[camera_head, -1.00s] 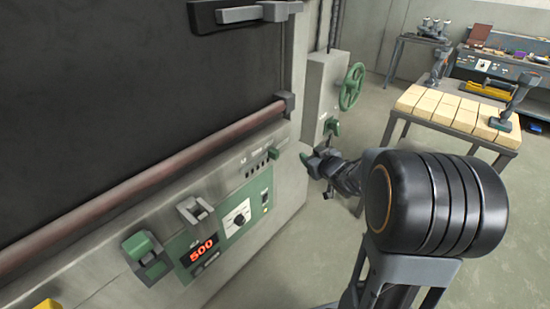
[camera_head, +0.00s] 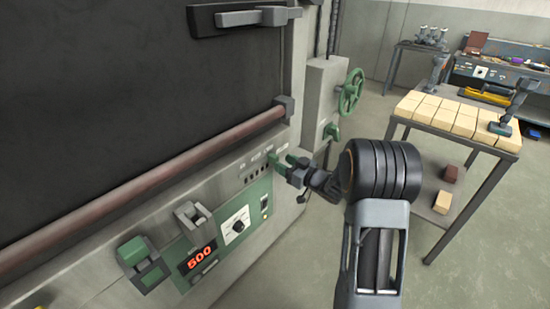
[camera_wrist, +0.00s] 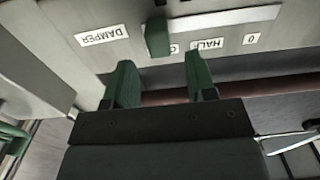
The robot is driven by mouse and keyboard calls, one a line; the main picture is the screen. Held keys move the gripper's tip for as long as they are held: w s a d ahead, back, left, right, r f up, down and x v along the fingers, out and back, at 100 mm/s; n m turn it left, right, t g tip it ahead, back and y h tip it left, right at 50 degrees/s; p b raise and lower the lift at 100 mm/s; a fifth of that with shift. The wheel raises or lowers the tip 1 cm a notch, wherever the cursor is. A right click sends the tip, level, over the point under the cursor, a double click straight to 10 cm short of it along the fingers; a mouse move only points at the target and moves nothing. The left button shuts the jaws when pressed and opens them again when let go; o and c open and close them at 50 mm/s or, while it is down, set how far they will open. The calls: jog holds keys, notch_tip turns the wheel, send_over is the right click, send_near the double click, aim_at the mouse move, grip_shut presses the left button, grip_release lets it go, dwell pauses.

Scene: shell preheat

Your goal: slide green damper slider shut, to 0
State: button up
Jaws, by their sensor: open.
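The green damper slider (camera_wrist: 157,37) sits in a pale slot (camera_wrist: 225,18) on the furnace panel, at the slot's left end in the wrist view. The upside-down label DAMPER (camera_wrist: 102,36) is left of it. The label HALF (camera_wrist: 207,44), partly covered, and the label 0 (camera_wrist: 252,39) are to its right. My gripper (camera_wrist: 159,62) is open, its green fingertips on either side of the slider's line. I cannot tell whether they reach around it. In the head view the slider (camera_head: 272,157) is just left of my gripper (camera_head: 285,166).
Below the slider, the panel has a dial (camera_head: 237,225), a display (camera_head: 198,256) reading 500, and a green-capped switch (camera_head: 140,257). A brown bar (camera_head: 150,185) crosses the furnace front. A green handwheel (camera_head: 350,93) stands behind. A table with pale blocks (camera_head: 455,116) is at right.

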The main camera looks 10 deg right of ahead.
aim_at(274, 156)
jog(key=shift+x, duration=2.6)
jog(key=shift+c, duration=0.4)
grip_shut()
